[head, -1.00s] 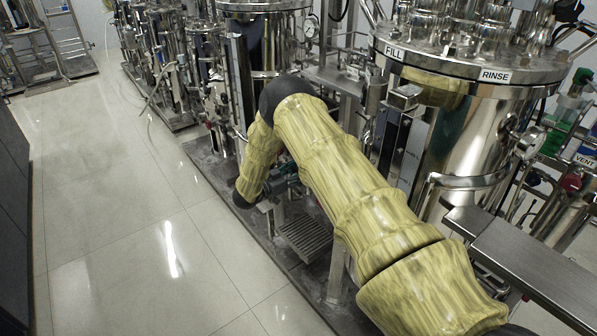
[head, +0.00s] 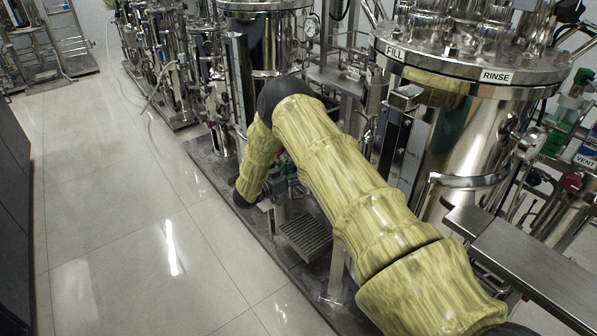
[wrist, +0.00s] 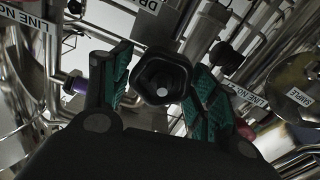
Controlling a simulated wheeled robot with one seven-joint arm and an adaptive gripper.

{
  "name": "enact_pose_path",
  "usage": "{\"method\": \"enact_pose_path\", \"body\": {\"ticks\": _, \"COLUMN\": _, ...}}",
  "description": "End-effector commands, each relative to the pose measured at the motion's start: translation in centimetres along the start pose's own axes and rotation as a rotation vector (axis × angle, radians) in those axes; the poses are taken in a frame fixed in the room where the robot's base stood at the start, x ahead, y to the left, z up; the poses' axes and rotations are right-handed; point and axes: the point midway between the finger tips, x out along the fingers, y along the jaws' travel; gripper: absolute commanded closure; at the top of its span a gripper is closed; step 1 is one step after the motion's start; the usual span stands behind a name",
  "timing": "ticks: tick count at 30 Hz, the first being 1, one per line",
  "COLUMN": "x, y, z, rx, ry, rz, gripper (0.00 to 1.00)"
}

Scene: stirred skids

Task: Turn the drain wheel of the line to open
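In the wrist view a black lobed handwheel (wrist: 162,78) with a pale centre sits between the two fingers of my gripper (wrist: 163,85). In the head view my yellow-sleeved arm reaches down to the skid and hides the wheel and most of the gripper.
Steel pipes crowd around the wheel in the wrist view. In the head view a steel vessel (head: 480,140) stands right of my arm, and open tiled floor (head: 110,220) lies left.

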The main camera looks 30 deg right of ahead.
Motion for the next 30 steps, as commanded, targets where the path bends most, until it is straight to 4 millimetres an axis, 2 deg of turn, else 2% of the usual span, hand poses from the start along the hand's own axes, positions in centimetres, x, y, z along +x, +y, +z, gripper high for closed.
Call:
{"method": "enact_pose_path", "body": {"ticks": 14, "x": -0.4, "y": -0.1, "z": -0.2, "rx": 0.003, "ry": 0.002, "rz": 0.001, "gripper": 0.26}}
{"method": "enact_pose_path", "body": {"ticks": 17, "x": -1.4, "y": -0.1, "z": -0.2, "rx": 0.003, "ry": 0.002, "rz": -0.001, "gripper": 0.26}}
{"method": "enact_pose_path", "body": {"ticks": 30, "x": -9.1, "y": -0.1, "z": -0.1, "rx": 0.002, "ry": 0.001, "rz": -0.001, "gripper": 0.26}}
